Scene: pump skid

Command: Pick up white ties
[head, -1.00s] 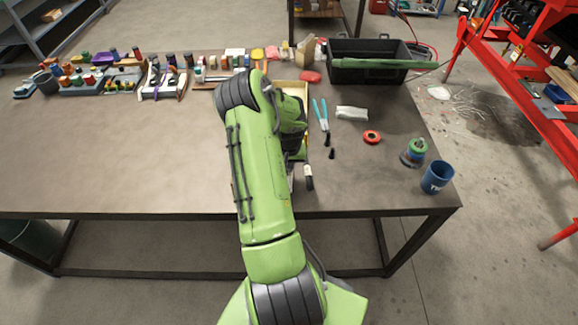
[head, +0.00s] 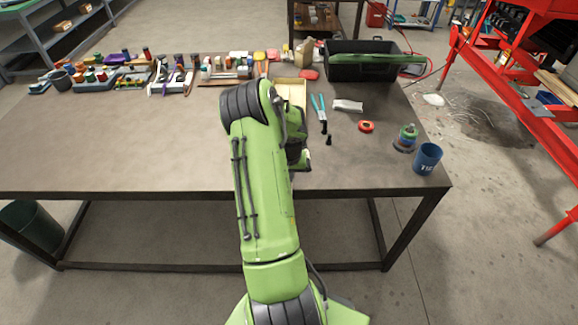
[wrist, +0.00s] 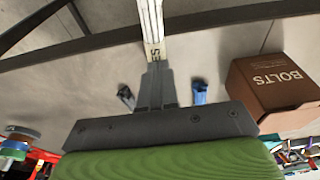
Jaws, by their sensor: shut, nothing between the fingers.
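A small white bundle (head: 348,105) lies on the right half of the workbench (head: 90,150). It may be the white ties, but single ties cannot be made out. My gripper (wrist: 155,75) is shut in the wrist view, with no ties visibly gripped. A pale strip with dark marks (wrist: 151,22) runs up from its fingers; I cannot tell whether it is part of them or beyond them. In the head view my arm hides the gripper, and the bundle is to the right of my wrist.
Blue-handled pliers (head: 319,106) and a red ring (head: 366,127) lie near the bundle. A blue mug (head: 427,159) stands near the right edge. A black crate (head: 362,68) is behind. A brown box marked BOLTS (wrist: 272,88) shows in the wrist view.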

